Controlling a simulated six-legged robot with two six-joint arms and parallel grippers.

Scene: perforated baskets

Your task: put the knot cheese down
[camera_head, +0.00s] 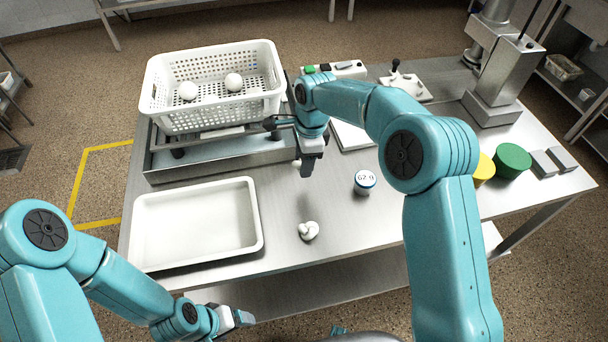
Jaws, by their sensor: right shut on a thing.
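My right gripper (308,168) points down above the middle of the steel table, just right of the basket. It is shut on a small white piece (296,164), mostly hidden by the fingers; I take it for a knot cheese. Another white knot-shaped cheese (309,231) lies on the bare table below it, right of the white tray. Two round white cheeses (188,91) (234,82) lie in the white perforated basket (268,99). My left gripper (236,319) is low at the table's front edge, away from the cheeses; its jaw opening is unclear.
The shallow white tray (256,205) is empty at the front left. The basket stands on a steel platform (215,157). A small labelled jar (365,182) stands right of centre. Yellow (484,169) and green (511,160) round items stand farther right. Bare table surrounds the loose knot.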

